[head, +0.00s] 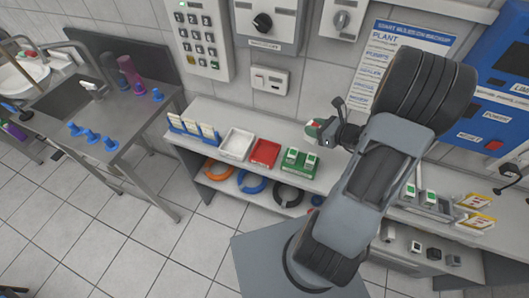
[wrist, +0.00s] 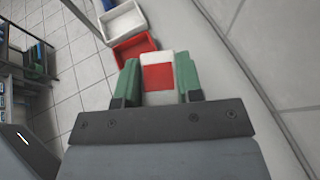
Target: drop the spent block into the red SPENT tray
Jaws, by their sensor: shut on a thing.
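The spent block is white with a red square face. In the wrist view my gripper (wrist: 158,80) is shut on the spent block (wrist: 157,62), between its two green fingers. In the head view my gripper (head: 322,131) is above the bench, right of the red tray and over the green rack area; the block there is small and partly hidden. The red tray (head: 265,152) sits on the bench and looks empty. In the wrist view the red tray (wrist: 120,53) lies just beyond and left of the block, partly covered by the gripper.
A white tray (head: 237,143) stands left of the red tray. A green rack (head: 299,172) with white-and-green blocks stands right of it. A blue card holder (head: 193,130) is at the bench's left end. A keypad panel (head: 200,38) hangs on the wall behind.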

